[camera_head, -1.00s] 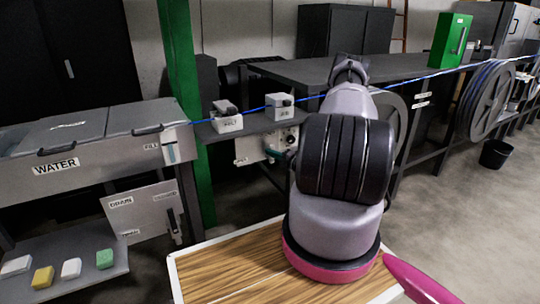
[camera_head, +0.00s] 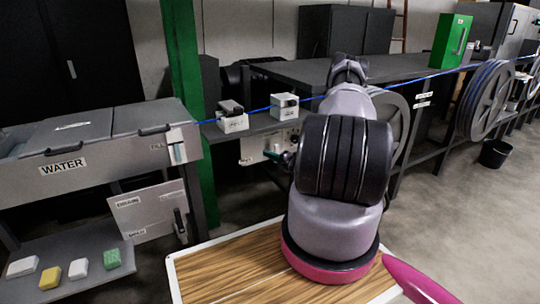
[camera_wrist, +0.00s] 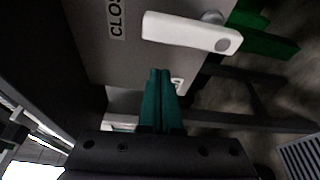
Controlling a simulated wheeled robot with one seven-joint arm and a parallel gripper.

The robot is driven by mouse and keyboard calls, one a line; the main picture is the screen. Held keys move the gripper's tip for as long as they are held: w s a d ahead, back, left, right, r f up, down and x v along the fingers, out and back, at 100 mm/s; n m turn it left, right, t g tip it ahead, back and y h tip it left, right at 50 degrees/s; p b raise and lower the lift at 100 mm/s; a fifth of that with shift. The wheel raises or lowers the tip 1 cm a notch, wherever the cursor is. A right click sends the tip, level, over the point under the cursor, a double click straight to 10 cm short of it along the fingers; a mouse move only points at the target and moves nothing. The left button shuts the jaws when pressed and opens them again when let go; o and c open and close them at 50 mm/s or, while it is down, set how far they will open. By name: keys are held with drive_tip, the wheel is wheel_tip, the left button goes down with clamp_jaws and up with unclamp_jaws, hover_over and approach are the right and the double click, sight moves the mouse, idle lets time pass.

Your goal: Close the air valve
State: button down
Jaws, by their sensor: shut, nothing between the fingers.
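A white lever handle (camera_wrist: 190,32), which I take to be the air valve's, sits on a grey panel (camera_wrist: 100,60) in the wrist view. A label beginning "CLOS" (camera_wrist: 116,18) is beside it. In the head view, a light panel (camera_head: 252,151) under the bench shows beside my arm, with green fingertips (camera_head: 270,155) in front; the lever is not distinct there.
A green post (camera_head: 181,90) stands left of the panel. The bench (camera_head: 330,75) is above it, with two small white boxes and a blue cable (camera_head: 425,76). The water tank (camera_head: 100,170) is at left. A wooden-topped surface (camera_head: 225,275) lies below my arm.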

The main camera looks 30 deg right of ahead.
drive_tip(key=v, duration=1)
drive_tip(key=shift+a, duration=0.15)
drive_tip(key=shift+f, duration=0.15)
